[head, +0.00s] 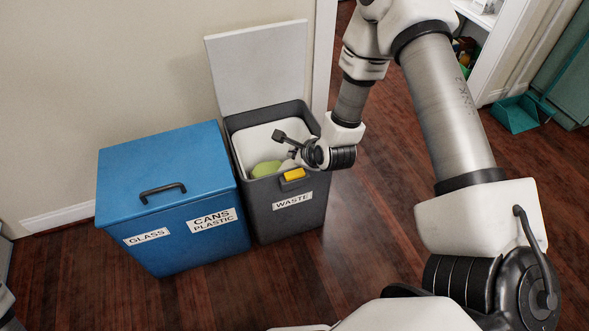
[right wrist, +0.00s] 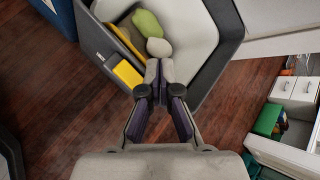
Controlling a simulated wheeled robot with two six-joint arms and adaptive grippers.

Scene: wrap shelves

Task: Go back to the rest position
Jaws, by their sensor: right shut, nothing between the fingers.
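My right gripper (head: 291,161) is over the front edge of the open grey waste bin (head: 290,215), near its yellow pedal or latch. In the right wrist view its fingers (right wrist: 158,68) are together with nothing between them, pointing at the bin's opening. Inside the white-lined bin lie a green item (head: 265,169) and a pale rounded item (right wrist: 159,47), just beyond the fingertips in the wrist view. I cannot tell whether the fingers touch anything. My left gripper is not in view.
The bin's white lid (head: 258,62) stands upright against the wall. A closed blue recycling bin (head: 170,165) stands to the left of the waste bin. Dark wooden floor (head: 375,215) is free to the right. A teal dustpan (head: 516,114) and white shelves are at the back right.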

